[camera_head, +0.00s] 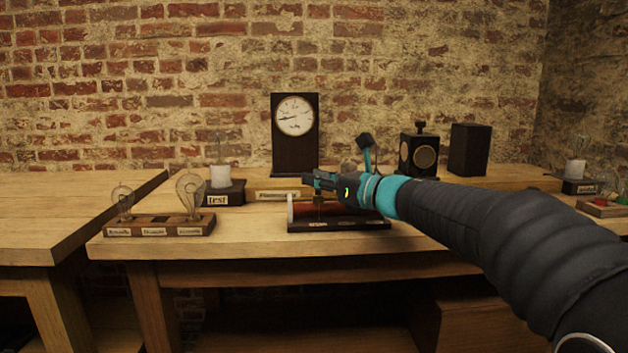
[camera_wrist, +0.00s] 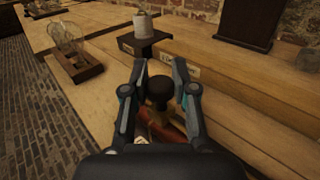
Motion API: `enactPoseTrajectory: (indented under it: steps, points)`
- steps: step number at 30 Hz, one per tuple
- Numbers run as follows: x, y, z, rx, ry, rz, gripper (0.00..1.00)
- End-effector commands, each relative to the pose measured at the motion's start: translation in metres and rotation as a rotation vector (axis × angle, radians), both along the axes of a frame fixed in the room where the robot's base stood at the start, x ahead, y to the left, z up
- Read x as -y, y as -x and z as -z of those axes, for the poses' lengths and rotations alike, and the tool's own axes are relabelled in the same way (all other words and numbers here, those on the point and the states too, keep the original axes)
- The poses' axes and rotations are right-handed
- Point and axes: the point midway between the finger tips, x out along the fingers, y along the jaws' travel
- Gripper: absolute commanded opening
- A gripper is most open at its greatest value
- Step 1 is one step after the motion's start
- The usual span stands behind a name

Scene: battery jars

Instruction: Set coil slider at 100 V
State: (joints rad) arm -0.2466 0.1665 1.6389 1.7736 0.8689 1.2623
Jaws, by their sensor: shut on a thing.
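The coil (camera_head: 303,212) is a reddish-brown cylinder on a dark base (camera_head: 340,226) with small labels along its front, on the wooden table. My gripper (camera_head: 312,183) reaches in from the right over the coil. In the wrist view my gripper (camera_wrist: 163,88) is shut on the dark round knob of the coil slider (camera_wrist: 160,92), with a finger on each side. Part of the coil (camera_wrist: 160,128) shows below the knob. The dial meter (camera_head: 295,117) stands upright behind, in a dark case with a white face. Its dark needle points left; the scale figures are too small to read.
A bulb stand (camera_head: 160,226) with two glass bulbs is at the table's left. A block labelled "test" (camera_head: 222,192) carries a white cylinder. A dark box with a round front (camera_head: 419,156) and a plain dark box (camera_head: 469,150) stand behind my arm. Bare tabletop (camera_head: 250,225) lies left of the coil.

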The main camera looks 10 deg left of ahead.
Motion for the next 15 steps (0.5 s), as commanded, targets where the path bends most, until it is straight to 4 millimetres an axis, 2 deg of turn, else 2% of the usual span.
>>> enactPoseTrajectory:
  steps: [2, 3, 5, 15]
  points:
    - [-0.0002, -0.0008, -0.0019, 0.002, -0.002, 0.003, 0.0]
    - [-0.0006, -0.0005, -0.0019, 0.002, -0.002, 0.002, 0.37]
    - [-0.0013, -0.0001, -0.0017, 0.002, -0.001, 0.0, 0.52]
    - [-0.0018, 0.0018, -0.0008, 0.001, 0.0, -0.004, 0.53]
